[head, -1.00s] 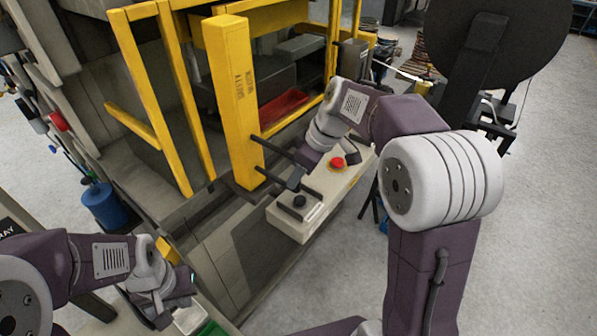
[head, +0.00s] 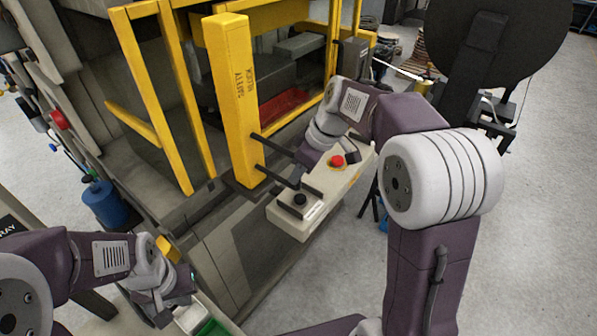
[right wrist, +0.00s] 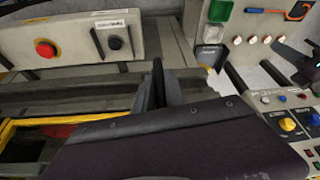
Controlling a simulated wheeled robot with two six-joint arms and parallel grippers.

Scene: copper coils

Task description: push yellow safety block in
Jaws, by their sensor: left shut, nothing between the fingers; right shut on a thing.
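The yellow safety block (head: 238,105) is a tall upright yellow post with dark lettering, standing at the front of the press in the head view. Two thin dark bars join its lower right side. My right gripper (head: 297,172) is at these bars, right of the block. My left gripper (head: 160,300) is shut and empty at the lower left, well apart from the block.
A control box (head: 290,222) with a red button (head: 337,161) and a black knob stands just right of the block. Yellow frame bars (head: 185,100) and a red tray (head: 287,106) are behind. Clear floor (head: 520,220) lies at the right.

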